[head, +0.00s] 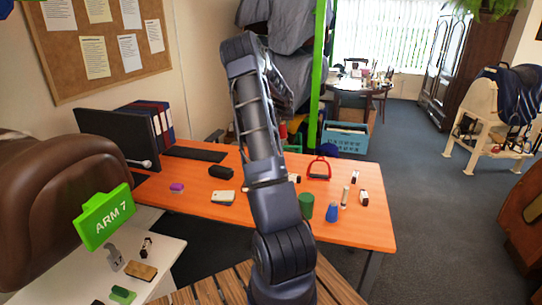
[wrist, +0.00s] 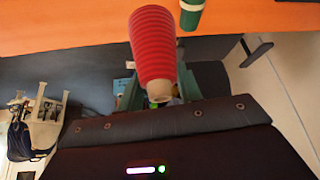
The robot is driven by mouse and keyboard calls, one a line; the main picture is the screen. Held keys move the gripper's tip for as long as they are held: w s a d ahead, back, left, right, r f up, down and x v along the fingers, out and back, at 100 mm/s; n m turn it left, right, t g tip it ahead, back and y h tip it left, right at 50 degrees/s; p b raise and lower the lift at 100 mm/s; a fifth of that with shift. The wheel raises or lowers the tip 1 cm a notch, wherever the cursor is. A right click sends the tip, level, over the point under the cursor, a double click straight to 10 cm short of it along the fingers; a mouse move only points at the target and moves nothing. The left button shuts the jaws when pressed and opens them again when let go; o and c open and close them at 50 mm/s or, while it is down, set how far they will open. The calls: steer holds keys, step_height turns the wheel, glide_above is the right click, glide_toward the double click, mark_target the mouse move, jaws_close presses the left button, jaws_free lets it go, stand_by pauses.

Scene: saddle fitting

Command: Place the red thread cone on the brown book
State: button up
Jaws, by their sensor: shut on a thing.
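The red thread cone (wrist: 153,45) is in the wrist view, ribbed red with a pale narrow tip pointing down in the picture. My gripper (wrist: 158,88) is shut on it, with greenish finger parts on either side of the cone. In the head view my raised arm hides the gripper, and I cannot make out the cone there with certainty. A small brown flat block (head: 141,271) lies on the white table at the lower left; it may be the brown book, but it is too small to tell.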

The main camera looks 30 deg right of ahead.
steer(key=s+a+r+n+y, duration=0.1)
steer(key=s+a, duration=0.3)
steer(key=a, duration=0.6)
steer(key=s+a+r+n, duration=0.15)
steer(key=s+a, duration=0.25)
steer(key=a, duration=0.6)
steer(key=shift+t, duration=0.3)
step_height(320, 180, down, 19)
steer(key=shift+f, duration=0.15)
steer(key=shift+f, duration=0.1)
steer(key=o, duration=1)
steer(key=shift+o, duration=0.2)
steer(key=shift+w, duration=0.1)
